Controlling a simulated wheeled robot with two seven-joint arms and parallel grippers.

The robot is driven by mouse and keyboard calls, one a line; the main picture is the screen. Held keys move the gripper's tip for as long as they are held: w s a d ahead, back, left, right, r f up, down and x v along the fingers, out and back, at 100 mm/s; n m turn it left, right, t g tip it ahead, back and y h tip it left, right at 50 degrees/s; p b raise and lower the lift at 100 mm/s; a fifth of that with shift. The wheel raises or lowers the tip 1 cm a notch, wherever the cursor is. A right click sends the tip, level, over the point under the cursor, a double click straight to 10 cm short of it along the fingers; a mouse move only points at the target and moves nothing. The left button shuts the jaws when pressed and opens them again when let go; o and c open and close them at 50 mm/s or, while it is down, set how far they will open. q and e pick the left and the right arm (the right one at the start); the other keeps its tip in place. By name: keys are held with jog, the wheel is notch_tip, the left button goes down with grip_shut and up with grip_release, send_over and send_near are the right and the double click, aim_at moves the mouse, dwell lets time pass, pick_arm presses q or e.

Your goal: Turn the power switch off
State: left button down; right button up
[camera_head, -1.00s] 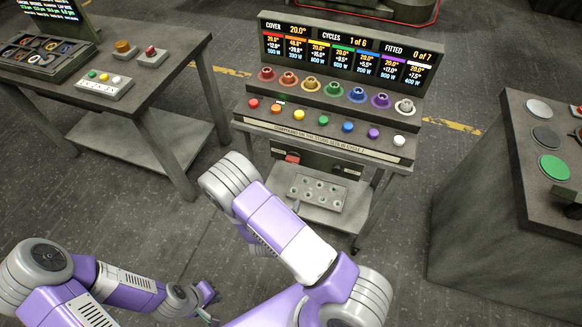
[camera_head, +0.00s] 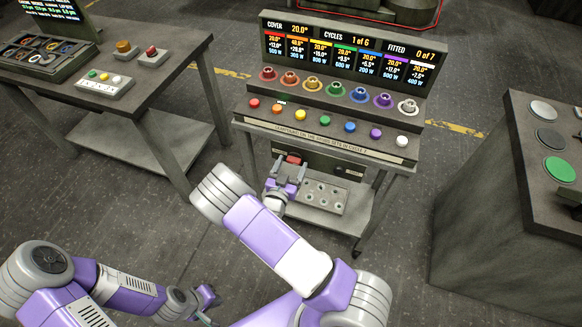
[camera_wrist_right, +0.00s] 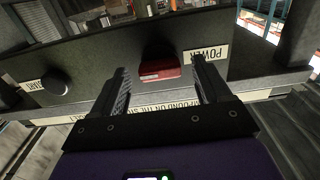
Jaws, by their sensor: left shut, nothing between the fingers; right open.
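The red power switch (camera_head: 293,159) is on the front panel under the edge of the valve bench. In the right wrist view the red switch (camera_wrist_right: 160,71) appears between and beyond my fingers, beside an upside-down POWER label (camera_wrist_right: 207,55). My right gripper (camera_head: 289,168) is open in front of the switch, one finger to each side of it in the wrist view. I cannot tell whether the fingers touch it. My left gripper (camera_head: 212,302) is shut and empty, low in the head view, away from the bench.
A dark knob (camera_wrist_right: 55,81) sits on the same panel. The bench (camera_head: 318,147) carries coloured valves and buttons below a display. A lower shelf (camera_head: 342,224) with a holed plate (camera_head: 320,192) lies beneath.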

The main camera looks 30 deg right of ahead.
jog(key=c, duration=1)
jog(key=shift+c, duration=0.2)
jog(key=shift+n, duration=0.4)
jog(key=n+p, duration=0.1)
jog(key=n, duration=0.7)
jog(key=shift+n+p, duration=0.3)
jog(key=n, duration=0.4)
jog(key=shift+s, duration=0.1)
jog(key=n, duration=0.4)
jog(key=shift+f+p, duration=0.1)
jog(key=shift+p, duration=0.25)
jog(key=shift+n, duration=0.5)
